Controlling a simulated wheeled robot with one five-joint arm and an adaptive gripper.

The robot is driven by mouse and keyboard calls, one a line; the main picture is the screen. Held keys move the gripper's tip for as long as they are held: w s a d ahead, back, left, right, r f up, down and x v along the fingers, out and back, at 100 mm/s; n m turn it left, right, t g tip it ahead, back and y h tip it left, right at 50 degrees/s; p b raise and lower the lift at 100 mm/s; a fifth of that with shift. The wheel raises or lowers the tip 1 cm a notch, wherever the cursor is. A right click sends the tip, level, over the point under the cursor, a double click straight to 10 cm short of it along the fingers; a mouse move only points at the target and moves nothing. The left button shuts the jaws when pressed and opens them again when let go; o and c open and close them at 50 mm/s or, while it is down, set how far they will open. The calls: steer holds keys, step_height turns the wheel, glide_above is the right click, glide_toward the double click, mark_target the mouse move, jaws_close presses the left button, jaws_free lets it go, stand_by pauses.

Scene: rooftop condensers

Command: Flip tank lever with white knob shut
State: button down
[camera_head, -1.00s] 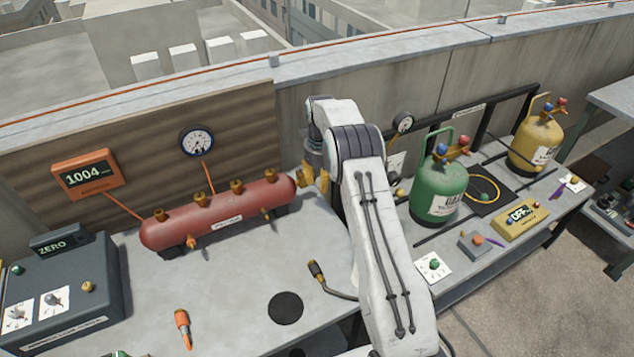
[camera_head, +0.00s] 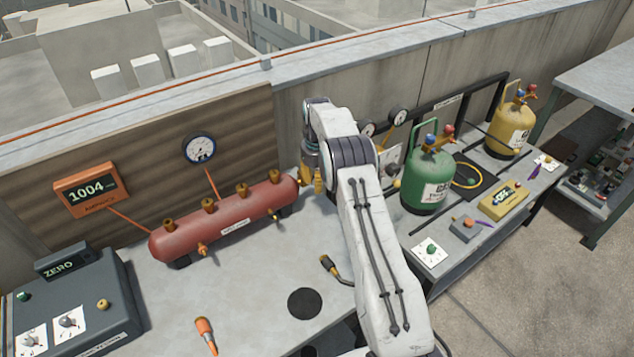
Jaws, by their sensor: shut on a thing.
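The red tank (camera_head: 222,220) lies on the grey bench in the middle left, with brass fittings along its top and front. My gripper (camera_head: 312,181) is at the tank's right end, partly behind my white arm. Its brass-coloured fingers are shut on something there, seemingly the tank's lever. The held part is too small and covered to make out. I cannot see a white knob on the lever, nor its angle.
An orange-handled tool (camera_head: 205,335), a black disc (camera_head: 305,303) and a hose end (camera_head: 330,266) lie in front. A green cylinder (camera_head: 428,184) stands right of my arm.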

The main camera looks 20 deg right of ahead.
steer(key=c, duration=0.9)
jaws_free()
steer(key=shift+r, duration=0.1)
step_height(320, 180, up, 10)
steer(key=shift+r, duration=0.85)
steer(key=shift+r, duration=0.1)
